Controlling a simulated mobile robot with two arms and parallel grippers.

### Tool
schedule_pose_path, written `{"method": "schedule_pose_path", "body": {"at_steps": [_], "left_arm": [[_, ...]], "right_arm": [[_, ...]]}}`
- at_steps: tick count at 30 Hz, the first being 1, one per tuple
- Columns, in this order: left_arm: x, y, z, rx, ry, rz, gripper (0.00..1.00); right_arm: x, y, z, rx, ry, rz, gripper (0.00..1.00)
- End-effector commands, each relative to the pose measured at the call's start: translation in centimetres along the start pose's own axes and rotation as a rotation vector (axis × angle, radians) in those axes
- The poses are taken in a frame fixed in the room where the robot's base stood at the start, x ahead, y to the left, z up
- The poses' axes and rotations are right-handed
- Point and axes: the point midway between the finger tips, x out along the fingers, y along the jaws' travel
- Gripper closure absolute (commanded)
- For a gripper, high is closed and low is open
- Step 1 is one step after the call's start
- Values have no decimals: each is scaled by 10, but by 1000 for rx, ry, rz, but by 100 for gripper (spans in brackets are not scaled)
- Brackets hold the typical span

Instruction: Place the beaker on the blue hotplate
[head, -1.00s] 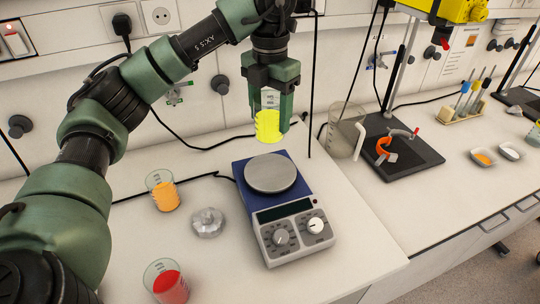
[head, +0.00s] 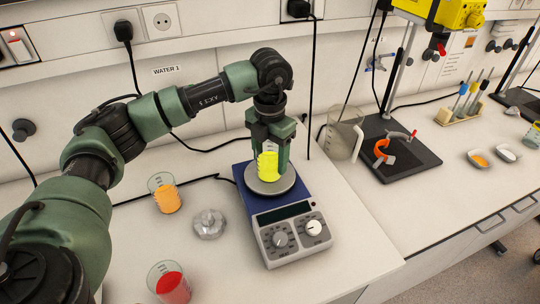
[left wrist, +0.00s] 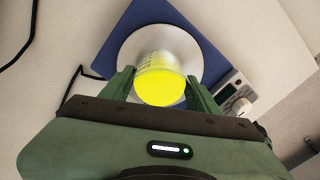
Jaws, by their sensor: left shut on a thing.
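My left gripper (head: 270,150) is shut on a beaker of yellow liquid (head: 267,167), with a finger on each side of it. The beaker is upright over the round grey plate of the blue hotplate (head: 242,196). I cannot tell whether its base touches the plate. In the left wrist view the beaker (left wrist: 161,80) sits between the green fingers, with the pale round plate (left wrist: 132,47) and blue body (left wrist: 113,20) behind it. The hotplate's front has a dark display and two knobs. My right gripper is not in view.
A beaker of orange liquid (head: 166,193), a crumpled clear object (head: 209,224) and a beaker of red liquid (head: 170,283) stand left of the hotplate. A large clear jug (head: 343,138) and a black stand base (head: 385,155) are to the right.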

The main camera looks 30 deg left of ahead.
Motion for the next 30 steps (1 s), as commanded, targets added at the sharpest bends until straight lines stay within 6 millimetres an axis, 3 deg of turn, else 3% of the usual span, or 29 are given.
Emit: {"method": "schedule_pose_path", "body": {"at_steps": [5,6,8,21,26,30], "left_arm": [[3,0,0,0,-1,0,92],[3,0,0,0,0,0,34],[3,0,0,0,0,0,17],[-5,0,1,0,-3,-1,17],[-32,0,2,0,-6,-1,17],[-64,0,2,-1,-6,0,17]], "right_arm": [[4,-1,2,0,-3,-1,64],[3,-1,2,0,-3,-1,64],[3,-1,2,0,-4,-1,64],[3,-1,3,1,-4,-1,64],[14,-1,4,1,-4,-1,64],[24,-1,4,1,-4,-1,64]]}}
